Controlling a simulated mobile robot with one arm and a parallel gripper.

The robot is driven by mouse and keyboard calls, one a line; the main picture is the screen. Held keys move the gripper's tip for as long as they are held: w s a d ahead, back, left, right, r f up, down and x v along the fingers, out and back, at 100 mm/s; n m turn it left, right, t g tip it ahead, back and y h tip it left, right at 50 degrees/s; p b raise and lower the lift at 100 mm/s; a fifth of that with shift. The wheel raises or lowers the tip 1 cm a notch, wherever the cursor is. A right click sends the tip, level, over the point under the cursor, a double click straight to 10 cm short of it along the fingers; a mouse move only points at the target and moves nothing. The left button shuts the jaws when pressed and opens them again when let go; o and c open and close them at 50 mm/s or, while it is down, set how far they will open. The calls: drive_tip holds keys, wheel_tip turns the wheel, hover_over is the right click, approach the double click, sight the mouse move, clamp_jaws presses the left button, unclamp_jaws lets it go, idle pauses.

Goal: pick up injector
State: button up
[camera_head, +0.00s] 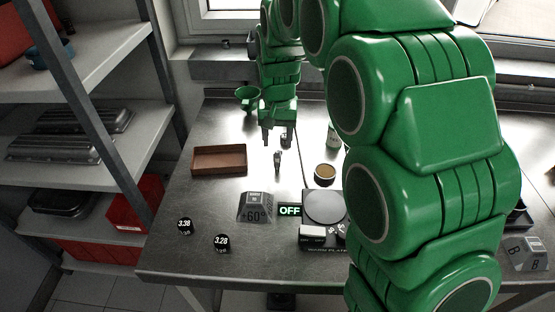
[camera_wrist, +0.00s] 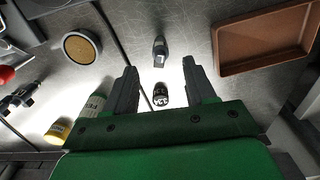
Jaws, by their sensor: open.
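My gripper (camera_head: 277,142) hangs over the bench with its jaws open and nothing held. In the wrist view my gripper (camera_wrist: 160,72) has its two dark fingers spread apart. I cannot tell whether either touches the fingers.
A brown tray (camera_head: 219,174) lies left of the gripper. A round tan-topped cup (camera_head: 325,172), a grey "+60°" block (camera_head: 255,214) and a plate device (camera_head: 333,193) with an "OFF" sign (camera_head: 290,211) stand nearby. My arm hides the bench's right part.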

sight(277, 152)
drive_tip(key=shift+s+f, duration=0.1)
drive_tip(key=shift+f, duration=3.6)
clamp_jaws()
